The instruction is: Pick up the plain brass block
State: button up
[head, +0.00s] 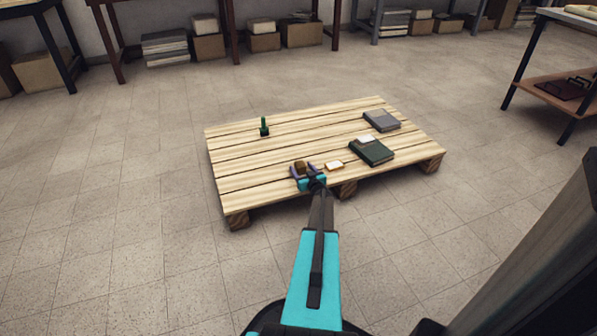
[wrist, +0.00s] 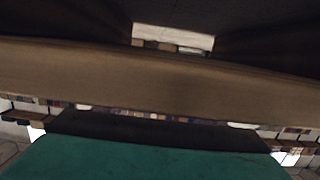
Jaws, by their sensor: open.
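My gripper (head: 303,170) is at the front edge of the pallet, low over its boards. It is open, and a small brown block (head: 300,166) shows between or just beyond its fingers. This may be the plain brass block; at this size I cannot tell its finish, or whether the fingers touch it. In the wrist view a wide plain brown band (wrist: 150,78) crosses the picture very close to the camera, likely the same block. Its ends run out of the frame.
The wooden pallet (head: 240,181) also bears a small cream-topped item (head: 334,166) just right of my gripper, a dark green book (head: 372,153), a grey book (head: 382,122) and a green upright object (head: 264,127). The pallet's left middle is clear. Tables and boxes stand around the room's edges.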

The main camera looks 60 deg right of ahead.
jog(key=shift+b+x, duration=0.35)
jog(key=shift+x, duration=0.85)
jog(key=shift+r, duration=0.1)
jog(key=shift+c, duration=0.3)
grip_shut()
jog(key=shift+r, duration=0.1)
